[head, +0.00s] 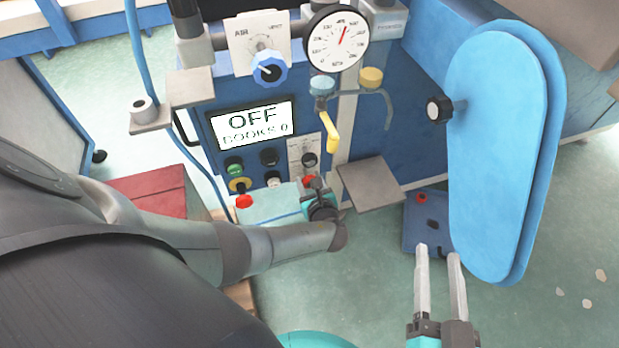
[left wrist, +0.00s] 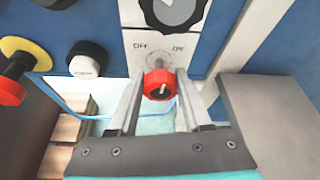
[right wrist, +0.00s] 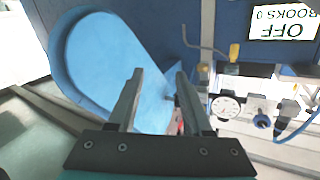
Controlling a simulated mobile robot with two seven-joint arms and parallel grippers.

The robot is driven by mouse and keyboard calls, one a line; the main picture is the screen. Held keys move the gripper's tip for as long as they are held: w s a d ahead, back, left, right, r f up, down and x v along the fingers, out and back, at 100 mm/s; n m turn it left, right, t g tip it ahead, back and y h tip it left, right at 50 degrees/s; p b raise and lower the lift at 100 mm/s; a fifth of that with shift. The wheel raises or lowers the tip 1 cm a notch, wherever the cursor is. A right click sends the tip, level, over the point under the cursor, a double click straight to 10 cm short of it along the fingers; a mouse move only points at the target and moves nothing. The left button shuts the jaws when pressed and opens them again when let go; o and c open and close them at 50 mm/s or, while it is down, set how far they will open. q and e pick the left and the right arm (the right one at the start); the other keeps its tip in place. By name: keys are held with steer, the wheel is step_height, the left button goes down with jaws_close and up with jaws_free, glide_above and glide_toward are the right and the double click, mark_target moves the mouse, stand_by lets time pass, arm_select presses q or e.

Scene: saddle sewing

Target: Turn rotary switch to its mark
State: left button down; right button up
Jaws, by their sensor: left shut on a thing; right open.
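The red rotary switch (left wrist: 160,84) sits on a pale plate (left wrist: 158,48) with printed labels on either side above it, in the left wrist view. A pale line shows on its face. My left gripper (left wrist: 156,80) is shut on it, one finger on each side. In the head view the switch (head: 309,180) is partly hidden behind my left gripper (head: 315,187), low on the blue machine panel. My right gripper (head: 438,250) is open and empty at the lower right, apart from the machine. It also shows open in the right wrist view (right wrist: 158,75).
A black knob (left wrist: 174,8) is just above the switch. A display (head: 252,125) reads OFF, with green, yellow, black and red controls below it. A grey plate (head: 370,184) juts out right of the switch. A large blue padded board (head: 495,150) stands near my right gripper.

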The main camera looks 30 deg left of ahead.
arm_select(q)
steer(key=n+t+h, duration=0.1)
steer(key=n+t, duration=0.1)
steer(key=n, duration=0.1)
steer(key=shift+s+f, duration=0.1)
steer(key=shift+s, duration=0.05)
steer(key=n+t+h, duration=0.1)
steer(key=n+t, duration=0.1)
steer(key=n, duration=0.1)
steer(key=shift+n, duration=0.4)
stand_by(0.6)
steer(key=shift+c, duration=1.7)
jaws_free()
steer(key=shift+a, duration=0.1)
